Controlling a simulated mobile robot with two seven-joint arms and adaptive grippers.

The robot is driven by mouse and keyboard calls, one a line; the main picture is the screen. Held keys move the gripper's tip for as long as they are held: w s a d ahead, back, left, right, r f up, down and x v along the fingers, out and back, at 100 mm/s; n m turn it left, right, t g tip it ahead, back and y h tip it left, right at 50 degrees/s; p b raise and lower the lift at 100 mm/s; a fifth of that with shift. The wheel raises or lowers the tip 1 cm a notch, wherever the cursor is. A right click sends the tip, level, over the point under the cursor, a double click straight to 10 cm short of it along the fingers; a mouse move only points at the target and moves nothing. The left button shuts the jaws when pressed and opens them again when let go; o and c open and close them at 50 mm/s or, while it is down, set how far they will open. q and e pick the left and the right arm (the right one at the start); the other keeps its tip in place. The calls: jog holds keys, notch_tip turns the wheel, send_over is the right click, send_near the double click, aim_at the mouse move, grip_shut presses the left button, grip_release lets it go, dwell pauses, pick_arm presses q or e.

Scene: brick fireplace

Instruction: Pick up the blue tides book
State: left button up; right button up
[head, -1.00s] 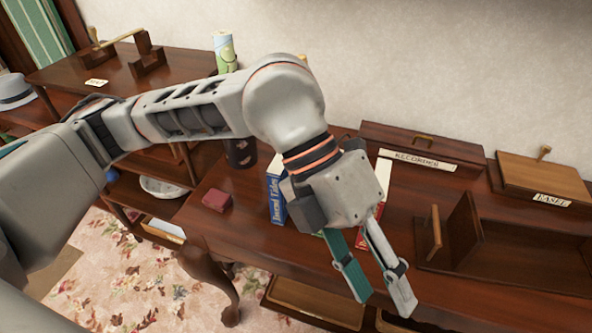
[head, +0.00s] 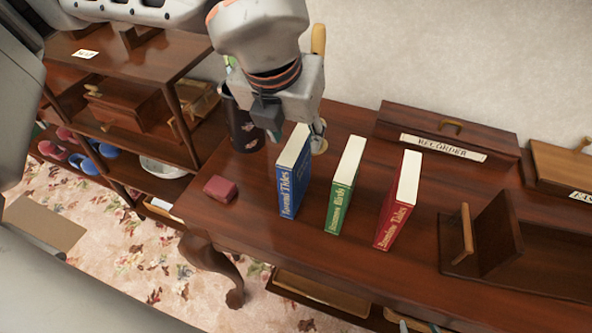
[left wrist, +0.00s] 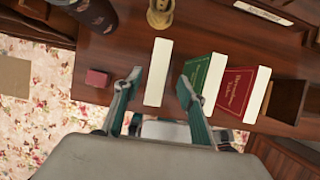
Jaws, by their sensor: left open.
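The blue tides book (head: 292,189) stands upright on the dark wooden desk, its spine facing me and its pale page edge up. My left gripper (head: 294,132) is open above its far end, pointing down. In the left wrist view, the pale top of the blue book (left wrist: 157,72) lies between the two spread fingers (left wrist: 158,78), apart from both. The lower finger parts are partly hidden in the head view. A small grey and teal piece at the bottom edge of the head view looks like my right gripper (head: 413,325); its jaw state is unclear.
A green book (head: 341,190) and a red book (head: 396,210) stand close to the right. A small red box (head: 220,189) lies left, with a dark cup (head: 243,125) behind. The recorder box (head: 440,132) and a wooden holder (head: 500,235) stand further right.

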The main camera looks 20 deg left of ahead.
aim_at(295, 145)
pick_arm(q)
jog(key=x, duration=0.4)
jog(key=shift+s+a+f, duration=0.1)
jog(key=shift+a+f, duration=0.1)
jog(key=shift+w+f, duration=0.25)
jog(key=shift+f, duration=0.1)
jog(key=shift+f+b, duration=0.2)
jog(key=shift+b, duration=0.2)
grip_shut()
